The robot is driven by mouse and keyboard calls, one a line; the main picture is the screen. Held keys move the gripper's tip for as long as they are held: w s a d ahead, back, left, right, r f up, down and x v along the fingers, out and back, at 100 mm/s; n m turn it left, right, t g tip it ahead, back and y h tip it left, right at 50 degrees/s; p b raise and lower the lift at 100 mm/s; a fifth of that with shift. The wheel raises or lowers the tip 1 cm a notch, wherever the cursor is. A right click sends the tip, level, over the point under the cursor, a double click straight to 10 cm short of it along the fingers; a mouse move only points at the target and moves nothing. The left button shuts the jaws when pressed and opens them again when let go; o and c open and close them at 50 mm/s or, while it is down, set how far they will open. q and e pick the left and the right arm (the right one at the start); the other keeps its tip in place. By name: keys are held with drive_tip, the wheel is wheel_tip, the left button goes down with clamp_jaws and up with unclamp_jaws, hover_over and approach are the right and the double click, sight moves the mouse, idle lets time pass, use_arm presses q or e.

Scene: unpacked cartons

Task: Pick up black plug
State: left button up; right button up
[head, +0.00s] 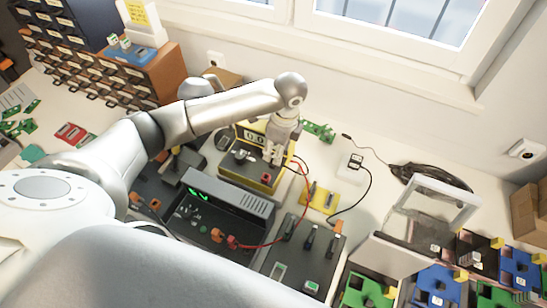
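A small black plug (356,160) sits at the top of a white block (350,174), right of my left gripper. A black cable (368,190) curves from it down to a dark box with slots (305,250). My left gripper (272,157) points down over a yellow-edged meter (235,168), left of and apart from the plug on the white block. Its fingertips are small and partly overlap the meter, so whether they are open or hold a lead is unclear. My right gripper is not in view.
A dark instrument with a green trace (215,212) and red leads (305,185) lies near the gripper. A yellow board (320,198), a green board (318,131) and coiled black cable (430,178) lie right. A drawer cabinet (100,75) stands left.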

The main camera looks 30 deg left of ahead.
use_arm(q)
drive_tip(key=f+p, duration=0.1)
drive_tip(key=f, duration=0.1)
drive_tip(key=a+f, duration=0.1)
drive_tip(key=f, duration=0.1)
drive_tip(key=shift+w+a+f+p, duration=0.1)
drive_tip(key=shift+f+p, duration=0.1)
drive_tip(key=shift+p, duration=0.15)
drive_tip(key=shift+f, duration=0.35)
drive_tip(key=shift+c, duration=0.3)
drive_tip(key=c, duration=0.8)
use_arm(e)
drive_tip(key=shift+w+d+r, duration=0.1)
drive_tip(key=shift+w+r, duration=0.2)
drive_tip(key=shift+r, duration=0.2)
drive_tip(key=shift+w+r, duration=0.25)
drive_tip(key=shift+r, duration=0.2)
